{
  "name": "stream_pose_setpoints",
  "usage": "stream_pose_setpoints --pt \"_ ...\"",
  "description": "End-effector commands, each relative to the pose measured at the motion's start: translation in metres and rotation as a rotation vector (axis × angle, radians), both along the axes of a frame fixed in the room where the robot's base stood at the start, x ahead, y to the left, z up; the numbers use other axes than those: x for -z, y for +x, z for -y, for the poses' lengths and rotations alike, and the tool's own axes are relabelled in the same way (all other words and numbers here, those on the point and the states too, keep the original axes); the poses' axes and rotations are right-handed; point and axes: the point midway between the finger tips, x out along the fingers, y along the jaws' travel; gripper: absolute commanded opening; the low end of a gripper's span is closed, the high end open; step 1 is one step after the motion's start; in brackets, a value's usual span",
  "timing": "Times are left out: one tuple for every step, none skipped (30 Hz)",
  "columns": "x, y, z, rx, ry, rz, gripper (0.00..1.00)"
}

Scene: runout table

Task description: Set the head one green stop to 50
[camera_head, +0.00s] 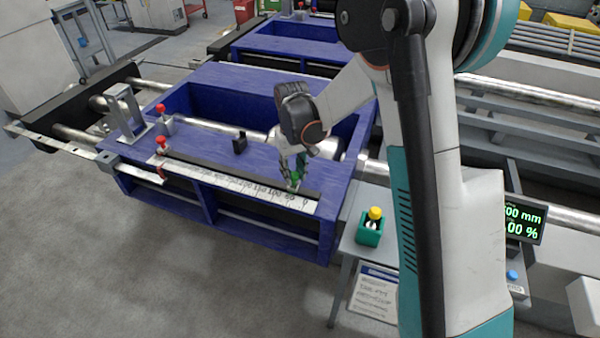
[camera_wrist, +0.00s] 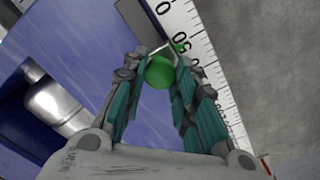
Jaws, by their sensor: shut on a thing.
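The green stop has a round green knob (camera_wrist: 159,72) between my fingers and a small green pointer (camera_wrist: 180,47) at the edge of the white scale (camera_wrist: 215,85). In the wrist view the pointer lies close to the printed 50; I cannot tell whether it is exactly on the mark. In the head view the green stop (camera_head: 294,178) stands near the right, low end of the scale (camera_head: 230,185) on the blue head. My gripper (camera_head: 291,165) is shut on the stop from above, partly hiding it. It also shows in the wrist view (camera_wrist: 160,85).
A red-knobbed stop (camera_head: 163,146) stands at the scale's left end, with another red knob (camera_head: 161,109) behind it. A small black block (camera_head: 240,143) stands on the blue top. A green box with a yellow knob (camera_head: 371,226) sits on a side stand. A display (camera_head: 524,220) is at right.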

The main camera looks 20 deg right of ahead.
Motion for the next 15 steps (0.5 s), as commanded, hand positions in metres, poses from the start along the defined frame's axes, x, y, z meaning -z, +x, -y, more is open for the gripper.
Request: stream_pose_setpoints --pt "-0.0002 0.0004 0.0003 0.001 0.000 0.001 0.00" --pt "-0.0002 0.0004 0.0003 0.001 0.000 0.001 0.00" --pt "-0.0002 0.0003 0.0004 0.001 0.000 0.001 0.29" --pt "-0.0002 0.0004 0.0004 0.001 0.000 0.001 0.35" --pt "-0.0002 0.0003 0.0005 0.001 0.000 0.001 0.42" --pt "-0.0002 0.0003 0.0005 0.001 0.000 0.001 0.47" --pt "-0.0002 0.0002 0.0005 0.001 0.000 0.001 0.47" --pt "-0.0002 0.0002 0.0005 0.001 0.000 0.001 0.47" --pt "-0.0002 0.0001 0.0005 0.001 0.000 0.001 0.47" --pt "-0.0001 0.0001 0.0005 0.001 0.000 0.001 0.47" --pt "-0.0001 0.0001 0.0005 0.001 0.000 0.001 0.47" --pt "-0.0001 0.0001 0.0005 0.001 0.000 0.001 0.47" --pt "-0.0001 0.0000 0.0005 0.001 0.000 0.001 0.47" --pt "-0.0001 0.0000 0.0005 0.001 0.000 0.001 0.47" --pt "-0.0004 0.0000 0.0005 0.001 0.000 0.001 0.47"
